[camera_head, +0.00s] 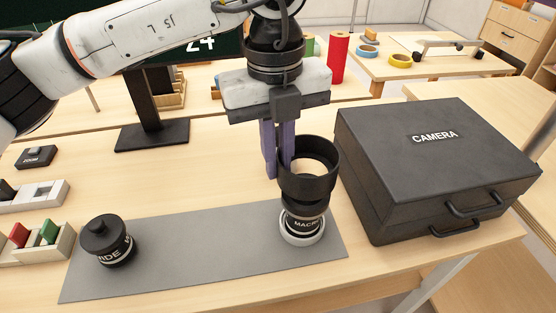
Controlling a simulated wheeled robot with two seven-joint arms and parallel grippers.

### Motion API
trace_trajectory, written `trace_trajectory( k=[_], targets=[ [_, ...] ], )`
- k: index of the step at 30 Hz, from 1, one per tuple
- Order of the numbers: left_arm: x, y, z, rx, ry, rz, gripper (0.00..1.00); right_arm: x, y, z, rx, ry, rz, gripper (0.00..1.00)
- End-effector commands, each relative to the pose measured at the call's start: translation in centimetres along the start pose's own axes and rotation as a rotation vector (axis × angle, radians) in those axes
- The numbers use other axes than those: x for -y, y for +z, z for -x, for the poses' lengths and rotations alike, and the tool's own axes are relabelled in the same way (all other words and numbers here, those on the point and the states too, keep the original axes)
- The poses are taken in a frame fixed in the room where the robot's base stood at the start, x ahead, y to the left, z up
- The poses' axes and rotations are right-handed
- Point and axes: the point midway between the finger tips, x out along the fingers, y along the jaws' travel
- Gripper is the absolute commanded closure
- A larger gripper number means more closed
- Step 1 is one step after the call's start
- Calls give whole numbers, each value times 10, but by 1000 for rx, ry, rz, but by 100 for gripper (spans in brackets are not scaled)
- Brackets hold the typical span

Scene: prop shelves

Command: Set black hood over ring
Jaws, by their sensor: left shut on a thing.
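The black hood (308,188) is an open, wide-mouthed cylinder above the right end of the grey mat. My left gripper (279,168) points down with its purple fingers shut on the hood's left wall. Under the hood stands a black lens marked MACRO (304,225), upright in a white ring (301,241) on the mat. The hood looks roughly in line with the lens and hides its top. I cannot tell whether the hood touches the lens. My right gripper is not in view.
A capped black lens (108,243) stands at the left of the grey mat (205,245). A black CAMERA case (390,160) sits close to the right of the hood. A monitor stand (150,134) is behind. Small trays (50,243) line the left edge. The mat's middle is clear.

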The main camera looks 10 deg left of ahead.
Motion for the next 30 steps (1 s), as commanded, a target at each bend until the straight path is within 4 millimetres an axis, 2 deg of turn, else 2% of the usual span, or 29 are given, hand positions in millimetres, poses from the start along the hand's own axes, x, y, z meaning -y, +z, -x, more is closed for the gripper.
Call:
trace_trajectory(
  k=[16, 30],
  targets=[
    [0, 0, 3, 1, 0, 0, 100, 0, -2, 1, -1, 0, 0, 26],
    [2, -2, 26, 1, 6, 0, 100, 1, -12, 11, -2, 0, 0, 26]
  ],
)
